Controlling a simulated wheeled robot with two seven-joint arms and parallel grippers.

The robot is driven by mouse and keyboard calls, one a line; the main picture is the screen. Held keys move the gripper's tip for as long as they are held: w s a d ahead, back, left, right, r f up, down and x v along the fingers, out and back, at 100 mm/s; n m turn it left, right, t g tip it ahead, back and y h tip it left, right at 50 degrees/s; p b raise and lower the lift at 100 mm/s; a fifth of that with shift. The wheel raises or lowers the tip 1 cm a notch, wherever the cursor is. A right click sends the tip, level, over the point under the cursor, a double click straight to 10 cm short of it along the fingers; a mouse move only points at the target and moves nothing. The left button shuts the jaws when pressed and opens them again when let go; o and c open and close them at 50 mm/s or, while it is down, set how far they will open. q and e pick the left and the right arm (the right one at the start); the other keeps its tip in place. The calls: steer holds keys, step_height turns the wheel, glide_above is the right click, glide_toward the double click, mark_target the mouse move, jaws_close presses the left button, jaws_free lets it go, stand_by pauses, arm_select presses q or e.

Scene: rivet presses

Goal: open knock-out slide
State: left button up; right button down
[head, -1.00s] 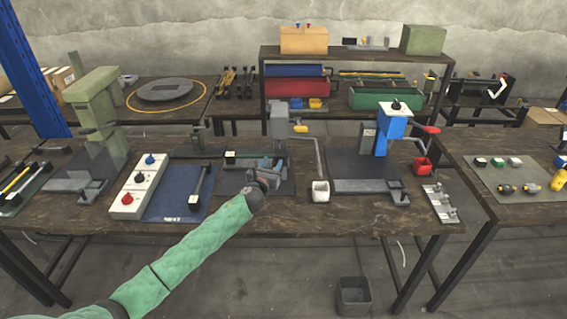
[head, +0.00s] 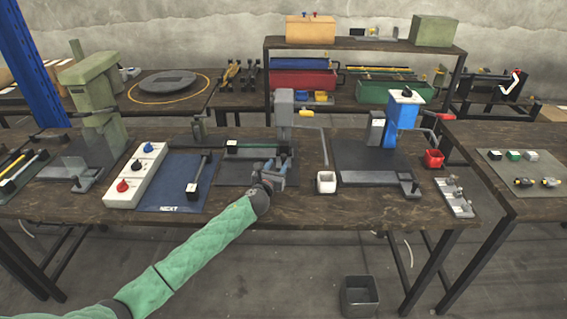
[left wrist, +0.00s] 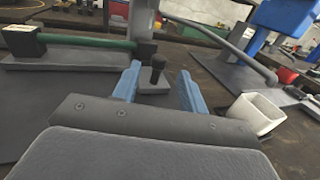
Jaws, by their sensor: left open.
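The grey press (head: 285,115) stands on a dark mat on the middle bench. A green bar (head: 250,146) with a dark block at its left end lies across its low grey base; the bar also shows in the left wrist view (left wrist: 90,42). My left gripper (head: 271,166) is open at the front of the press. My right gripper is not in view.
A white cup (head: 326,182) stands just right of my left gripper. The press's grey lever (left wrist: 232,48) slants down above the cup. A grey bin (head: 359,295) stands on the floor.

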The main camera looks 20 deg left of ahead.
mark_target(283, 158)
arm_select(q)
steer(key=shift+f, duration=0.25)
steer(key=shift+w, duration=0.3)
steer(key=shift+w+d+p, duration=0.1)
steer(key=shift+w+p, duration=0.55)
steer(key=shift+w, duration=2.9)
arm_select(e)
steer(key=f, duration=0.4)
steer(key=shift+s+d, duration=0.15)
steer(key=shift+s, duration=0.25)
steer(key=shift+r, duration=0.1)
arm_select(q)
jaws_close()
